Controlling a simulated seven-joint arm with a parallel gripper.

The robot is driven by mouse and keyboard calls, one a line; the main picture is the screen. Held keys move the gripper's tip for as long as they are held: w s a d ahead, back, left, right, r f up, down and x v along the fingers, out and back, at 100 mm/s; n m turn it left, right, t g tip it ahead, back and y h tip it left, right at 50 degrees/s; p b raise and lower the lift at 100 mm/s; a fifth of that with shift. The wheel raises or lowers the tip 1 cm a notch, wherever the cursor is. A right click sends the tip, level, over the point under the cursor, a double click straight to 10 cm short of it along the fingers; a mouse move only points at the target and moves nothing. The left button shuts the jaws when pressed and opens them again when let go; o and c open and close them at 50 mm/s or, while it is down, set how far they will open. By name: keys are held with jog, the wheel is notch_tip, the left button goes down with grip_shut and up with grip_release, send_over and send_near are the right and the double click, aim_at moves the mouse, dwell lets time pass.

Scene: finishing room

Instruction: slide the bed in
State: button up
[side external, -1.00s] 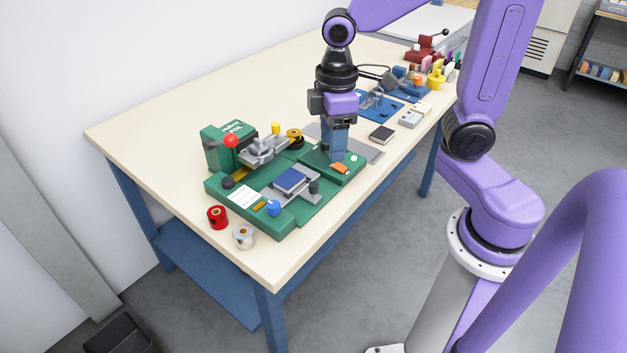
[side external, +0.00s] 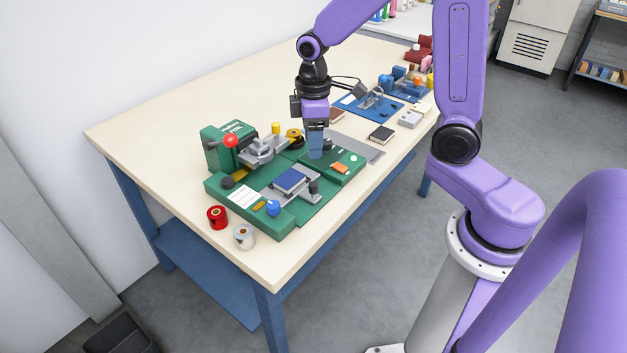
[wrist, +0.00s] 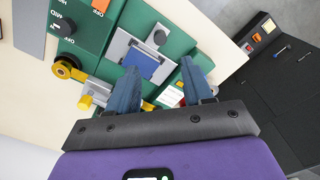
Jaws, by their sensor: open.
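The green foil press (side external: 222,146) stands on the table with its red-ball lever (side external: 231,141). Its grey bed (side external: 303,201) carries a dark blue book (side external: 290,180) and has a dark knob (side external: 314,187) at its right end. The bed lies out in front of the grey press head (side external: 262,150). In the wrist view the bed (wrist: 120,42), blue book (wrist: 140,65) and knob (wrist: 158,37) show beyond my fingers. My gripper (side external: 316,156) is open and empty, above the press's control panel side, apart from the knob. Its fingers (wrist: 159,70) are spread in the wrist view.
The panel has an orange switch (side external: 338,168) and a black dial (wrist: 63,28). A yellow spool (wrist: 65,67) sits near the panel. A red roll (side external: 217,217) and a silver roll (side external: 244,236) stand at the table's front left. A dark book (side external: 382,134) lies right.

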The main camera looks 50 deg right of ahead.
aim_at(313, 184)
notch_tip(313, 184, down, 12)
dwell(0.6)
jog(key=shift+c, duration=0.4)
grip_shut()
